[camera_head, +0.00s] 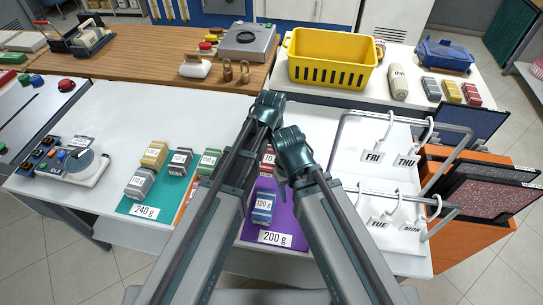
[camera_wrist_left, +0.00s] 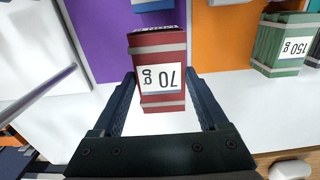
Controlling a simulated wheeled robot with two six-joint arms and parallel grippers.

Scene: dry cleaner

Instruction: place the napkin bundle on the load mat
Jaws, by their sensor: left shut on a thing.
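My left gripper (camera_wrist_left: 160,77) has its fingers on either side of a red napkin bundle with pale bands, labelled 70 g (camera_wrist_left: 161,95), and is shut on it. The bundle stands out in front of a purple mat (camera_wrist_left: 95,40) and white counter; I cannot tell whether it touches them. In the head view only a sliver of the red bundle shows between my arms. There the purple mat (camera_head: 290,229), with a 200 g card, bears a blue bundle labelled 120 g (camera_head: 262,208). A teal mat (camera_head: 178,205) has a 240 g card. My right gripper's fingers are hidden.
Grey, yellow and green bundles (camera_head: 207,163) stand on or near the teal and orange mats. A scale (camera_head: 78,165) is at the left. A wire rack with day tags (camera_head: 372,155) stands close on the right. A yellow basket (camera_head: 331,73) is behind.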

